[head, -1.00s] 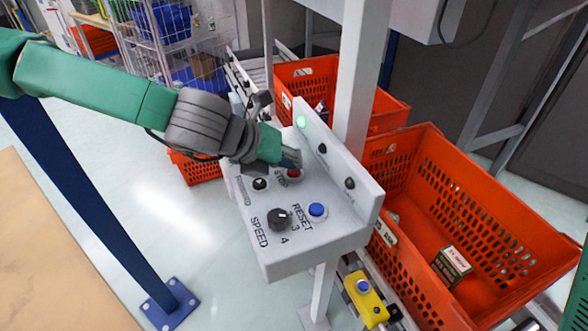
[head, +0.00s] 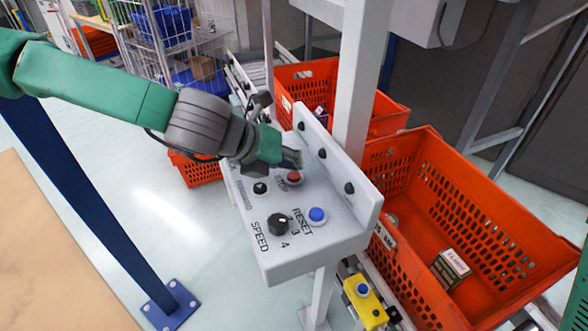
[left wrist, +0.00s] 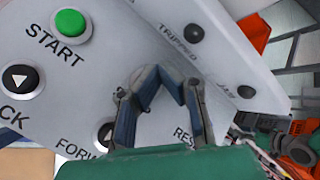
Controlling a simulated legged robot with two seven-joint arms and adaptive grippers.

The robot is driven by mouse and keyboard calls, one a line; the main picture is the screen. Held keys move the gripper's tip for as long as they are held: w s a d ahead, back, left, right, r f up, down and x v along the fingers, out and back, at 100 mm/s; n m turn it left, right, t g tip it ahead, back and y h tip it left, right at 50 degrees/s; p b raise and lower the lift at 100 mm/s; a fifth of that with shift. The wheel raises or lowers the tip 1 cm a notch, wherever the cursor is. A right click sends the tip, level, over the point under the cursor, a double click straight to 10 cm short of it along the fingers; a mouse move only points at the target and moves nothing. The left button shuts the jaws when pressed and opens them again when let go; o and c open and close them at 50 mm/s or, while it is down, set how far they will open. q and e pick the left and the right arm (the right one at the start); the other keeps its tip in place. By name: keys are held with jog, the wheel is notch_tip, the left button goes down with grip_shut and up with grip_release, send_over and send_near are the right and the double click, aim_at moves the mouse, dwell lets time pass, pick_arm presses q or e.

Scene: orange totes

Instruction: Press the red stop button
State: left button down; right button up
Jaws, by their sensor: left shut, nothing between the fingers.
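The red stop button (head: 294,178) sits on the sloping top of the grey control box (head: 310,240), with the word STOP beside it. My left gripper (head: 292,160) is shut and empty, with its fingertips just above and behind the button in the head view. A small gap seems to show between them, but contact is hard to judge. In the left wrist view, the fingers of my left gripper (left wrist: 168,78) meet in front of the panel, and the red button is not visible there. My right gripper is not in view.
Nearby controls are a blue reset button (head: 317,215), a black speed knob (head: 278,224), a black arrow button (head: 260,188) and a green start button (left wrist: 70,22). A raised back plate (head: 335,165) carries dark lamps. An orange tote (head: 480,230) stands at the right.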

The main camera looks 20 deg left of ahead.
aim_at(293, 175)
pick_arm(q)
jog(key=shift+r, duration=0.25)
notch_tip(293, 175, up, 5)
jog(key=p, duration=0.4)
jog(key=shift+f, duration=0.1)
dwell(0.3)
dwell(0.5)
